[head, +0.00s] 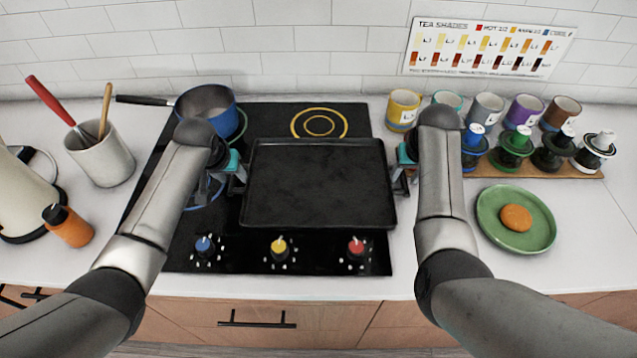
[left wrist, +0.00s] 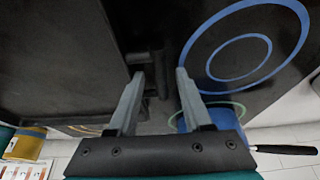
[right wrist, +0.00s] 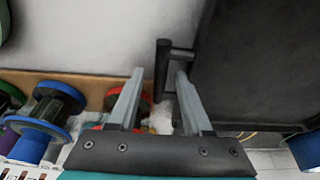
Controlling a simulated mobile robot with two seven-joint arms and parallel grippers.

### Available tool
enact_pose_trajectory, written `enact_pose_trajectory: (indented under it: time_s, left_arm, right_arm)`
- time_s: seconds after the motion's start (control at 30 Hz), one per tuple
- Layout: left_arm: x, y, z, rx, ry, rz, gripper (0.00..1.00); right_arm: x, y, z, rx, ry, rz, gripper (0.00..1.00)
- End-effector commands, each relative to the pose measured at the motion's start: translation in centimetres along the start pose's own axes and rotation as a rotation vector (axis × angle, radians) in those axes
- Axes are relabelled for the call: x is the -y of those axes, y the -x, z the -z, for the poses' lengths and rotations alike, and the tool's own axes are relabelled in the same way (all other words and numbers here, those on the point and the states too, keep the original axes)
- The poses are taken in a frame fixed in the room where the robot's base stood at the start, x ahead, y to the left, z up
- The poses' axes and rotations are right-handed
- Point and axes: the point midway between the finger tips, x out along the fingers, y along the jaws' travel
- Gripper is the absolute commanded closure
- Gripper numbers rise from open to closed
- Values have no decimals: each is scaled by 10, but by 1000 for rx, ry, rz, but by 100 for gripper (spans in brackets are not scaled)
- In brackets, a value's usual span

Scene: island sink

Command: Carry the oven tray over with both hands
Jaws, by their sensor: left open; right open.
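The black oven tray (head: 319,185) lies flat over the cooktop. My left gripper (head: 235,182) is at its left edge. In the left wrist view, the open fingers (left wrist: 160,84) point at the tray's small side handle (left wrist: 152,66), which shows between the fingertips; the tray (left wrist: 60,55) fills the left of that view. My right gripper (head: 402,174) is at the tray's right edge. In the right wrist view, the open fingers (right wrist: 160,82) have the right handle (right wrist: 162,68) between their tips, with the tray (right wrist: 262,65) to the right. I cannot tell whether the fingers touch either handle.
A blue pot (head: 207,107) stands behind the tray on the black cooktop (head: 320,253). To the right are several mugs (head: 403,108), a wooden rack (head: 480,169) of stamps and a green plate (head: 488,205). A utensil crock (head: 101,158) and an orange bottle (head: 70,228) stand left.

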Motion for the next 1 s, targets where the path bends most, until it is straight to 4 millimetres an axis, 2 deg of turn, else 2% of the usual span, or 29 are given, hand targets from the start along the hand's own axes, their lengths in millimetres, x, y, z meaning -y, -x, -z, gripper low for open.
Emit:
enact_pose_trajectory:
  time_s: [0.23, 0.37, 1.0]
  left_arm:
    - [0, 2, 0, -1, 0, 0, 51]
    - [0, 10, 1, -2, 0, 0, 51]
    - [0, 104, 1, -3, 0, -1, 51]
  right_arm:
    - [0, 0, 0, 0, 0, 0, 51]
    - [0, 0, 0, 0, 0, 0, 51]
    - [0, 0, 0, 0, 0, 0, 51]
